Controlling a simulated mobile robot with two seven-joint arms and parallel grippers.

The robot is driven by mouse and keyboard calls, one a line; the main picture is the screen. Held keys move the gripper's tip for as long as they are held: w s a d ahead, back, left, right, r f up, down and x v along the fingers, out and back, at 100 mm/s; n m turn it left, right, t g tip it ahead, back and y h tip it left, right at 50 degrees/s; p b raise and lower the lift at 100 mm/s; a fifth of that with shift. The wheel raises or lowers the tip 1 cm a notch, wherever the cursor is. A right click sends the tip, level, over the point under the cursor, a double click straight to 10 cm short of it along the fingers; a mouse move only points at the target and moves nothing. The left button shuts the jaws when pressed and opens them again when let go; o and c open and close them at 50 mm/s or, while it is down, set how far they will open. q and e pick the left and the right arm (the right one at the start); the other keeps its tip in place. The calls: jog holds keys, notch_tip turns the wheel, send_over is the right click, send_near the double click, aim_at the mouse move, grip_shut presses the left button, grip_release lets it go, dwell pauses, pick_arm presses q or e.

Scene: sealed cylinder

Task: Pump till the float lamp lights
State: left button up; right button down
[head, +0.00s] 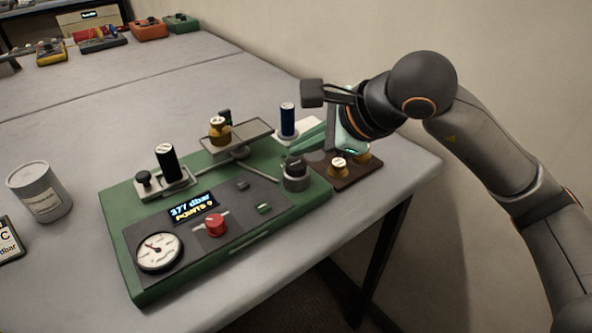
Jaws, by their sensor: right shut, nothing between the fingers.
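The green pressure unit (135,250) stands on the table. Its display (192,206) reads what looks like "377 dbar" and "POINTS 0". It has a round dial gauge (159,251), a red knob (215,224), a green button (264,208) and a small dark piece (242,184); I cannot tell which is the float lamp. A black upright handle (166,163) stands at its back left. A brass weight (220,130) sits on the raised plate (250,136). My left gripper is out of view.
A grey cylinder with a dark top (295,175) sits at the unit's right end. A brown tray (350,181) with brass weights lies beside it. A pale canister (40,192) and a card (8,240) are at left.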

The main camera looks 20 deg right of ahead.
dwell(0.4)
dwell(0.3)
dwell(1.1)
jog(key=shift+f+b, duration=0.4)
jog(key=shift+b, duration=0.15)
jog(key=shift+f+b, duration=0.95)
jog(key=shift+f, duration=0.1)
dwell(0.9)
jog(key=shift+r, duration=0.1)
jog(key=shift+r+p, duration=0.9)
jog(key=shift+r, duration=0.4)
